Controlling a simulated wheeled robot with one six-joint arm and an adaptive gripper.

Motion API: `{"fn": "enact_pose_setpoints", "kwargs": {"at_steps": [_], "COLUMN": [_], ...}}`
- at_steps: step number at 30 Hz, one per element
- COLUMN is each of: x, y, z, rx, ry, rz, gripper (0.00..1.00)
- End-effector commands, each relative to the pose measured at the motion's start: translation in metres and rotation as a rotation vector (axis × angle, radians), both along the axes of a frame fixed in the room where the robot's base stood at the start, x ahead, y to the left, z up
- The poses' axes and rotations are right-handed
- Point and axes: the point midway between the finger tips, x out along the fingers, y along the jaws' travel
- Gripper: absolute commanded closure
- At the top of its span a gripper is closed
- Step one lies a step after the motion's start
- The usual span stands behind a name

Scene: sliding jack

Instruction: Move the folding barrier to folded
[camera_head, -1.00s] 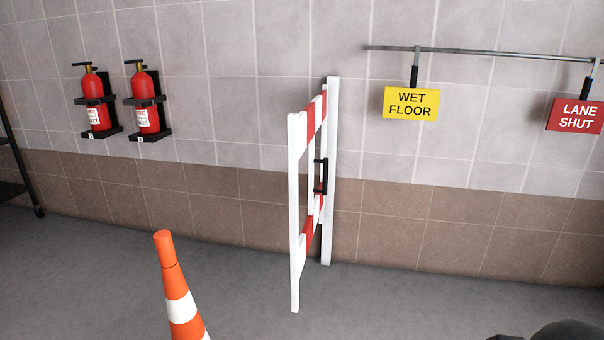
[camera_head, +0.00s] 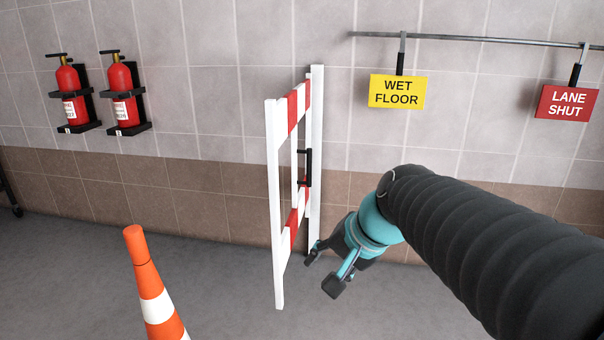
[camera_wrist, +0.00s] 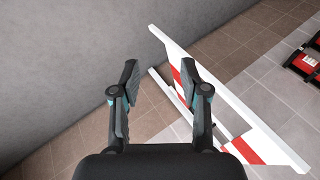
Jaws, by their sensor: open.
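The folding barrier (camera_head: 273,200) has white posts and red-and-white rails. It stands upright and juts out from the wall, its far post (camera_head: 317,140) near the wall. A black handle (camera_head: 306,168) sits on the side facing right. My gripper (camera_head: 322,272) is open and empty, low and to the right of the barrier, below the handle's height. In the head view one finger overlaps the far post's foot; I cannot tell whether they touch. In the wrist view the barrier (camera_wrist: 190,55) lies slanted beyond the open fingers (camera_wrist: 160,90). The handle is not clear there.
An orange cone (camera_head: 150,285) stands at the front left. Two red extinguishers (camera_head: 70,92) hang on the wall at left. A rail (camera_head: 470,39) holds a yellow sign (camera_head: 397,92) and a red sign (camera_head: 567,103) at right.

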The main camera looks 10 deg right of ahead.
Motion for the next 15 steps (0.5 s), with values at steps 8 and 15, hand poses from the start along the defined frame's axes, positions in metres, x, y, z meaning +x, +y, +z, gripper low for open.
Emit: {"fn": "enact_pose_setpoints", "kwargs": {"at_steps": [8, 15], "x": [0.125, 0.238], "y": [0.012, -0.009], "z": [0.002, -0.003], "rx": [0.484, 0.917], "ry": [0.131, 0.253], "rz": [-0.328, -0.589], "gripper": [0.55, 0.55]}}
